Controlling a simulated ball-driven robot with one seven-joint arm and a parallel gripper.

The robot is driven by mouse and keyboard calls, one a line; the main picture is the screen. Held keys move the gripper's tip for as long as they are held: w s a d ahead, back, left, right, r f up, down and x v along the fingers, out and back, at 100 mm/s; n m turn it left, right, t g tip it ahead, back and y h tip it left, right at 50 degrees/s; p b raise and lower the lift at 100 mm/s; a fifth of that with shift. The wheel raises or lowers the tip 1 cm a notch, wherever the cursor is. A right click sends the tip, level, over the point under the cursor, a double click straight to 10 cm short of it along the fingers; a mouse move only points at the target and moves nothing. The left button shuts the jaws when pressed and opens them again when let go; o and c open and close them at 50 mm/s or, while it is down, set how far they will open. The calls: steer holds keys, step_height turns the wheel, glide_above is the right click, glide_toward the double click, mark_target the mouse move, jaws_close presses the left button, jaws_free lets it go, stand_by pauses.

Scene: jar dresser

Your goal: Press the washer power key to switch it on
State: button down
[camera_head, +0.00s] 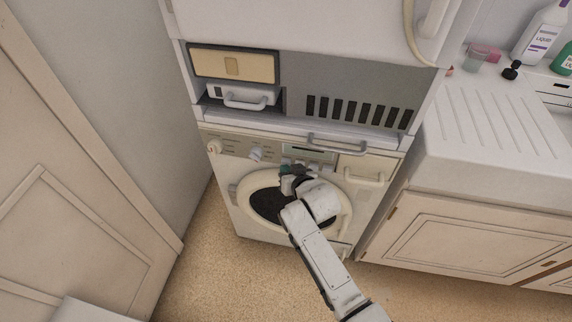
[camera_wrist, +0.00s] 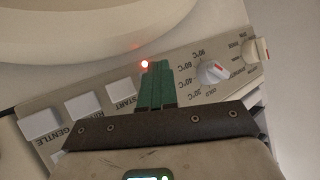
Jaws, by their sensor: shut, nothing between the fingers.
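The washer (camera_head: 237,214) stands under a cabinet, with a control panel across its top and a round door below. My gripper (camera_head: 291,170) is at the panel, in front of its middle. In the wrist view, my gripper's green fingers (camera_wrist: 157,66) are shut together and empty. Their tips are over the panel (camera_wrist: 180,55), beside a lit red lamp (camera_wrist: 144,64). White keys lie left of the fingers, including one by the word START (camera_wrist: 122,87) and one by GENTLE (camera_wrist: 40,124). I cannot read a power label; my fingers cover part of the panel. I cannot tell whether the tips touch it.
A temperature knob (camera_wrist: 212,72) is right of the fingers, with another knob (camera_wrist: 256,50) beyond. A pale handle (camera_head: 338,140) juts out above the panel. A sink counter (camera_head: 490,140) with bottles stands at right, and a door (camera_head: 70,190) at left. The floor (camera_head: 230,270) is clear.

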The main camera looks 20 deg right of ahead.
steer(key=s+a, duration=0.3)
steer(key=s, duration=0.2)
steer(key=shift+a, duration=0.25)
stand_by(1.2)
